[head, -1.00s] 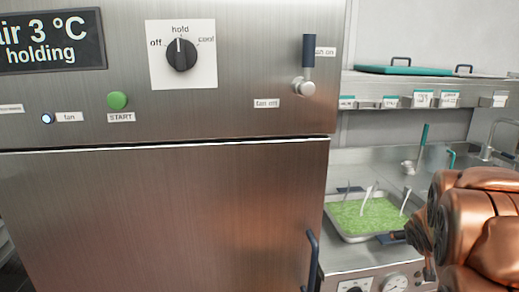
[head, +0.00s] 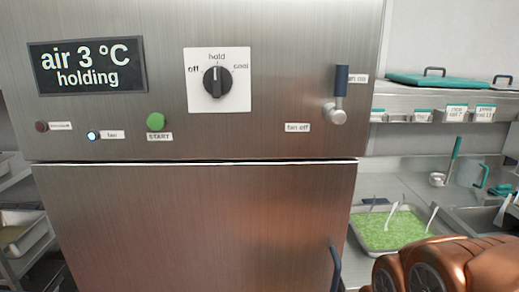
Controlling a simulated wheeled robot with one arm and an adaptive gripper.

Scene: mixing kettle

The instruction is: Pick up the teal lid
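The teal lid (head: 447,80) lies flat on the shelf at the upper right of the head view. My copper-coloured arm shows at the bottom right, well below the shelf and apart from the lid. My gripper is not in view, so its state is hidden.
A steel cabinet (head: 190,225) with a dial (head: 217,82), a lever (head: 340,90) and a door handle (head: 335,268) fills the left and middle. A tray of green food (head: 388,229) stands on the counter below the shelf (head: 400,102). A ladle (head: 438,179) and teal-handled jug (head: 470,174) stand behind it.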

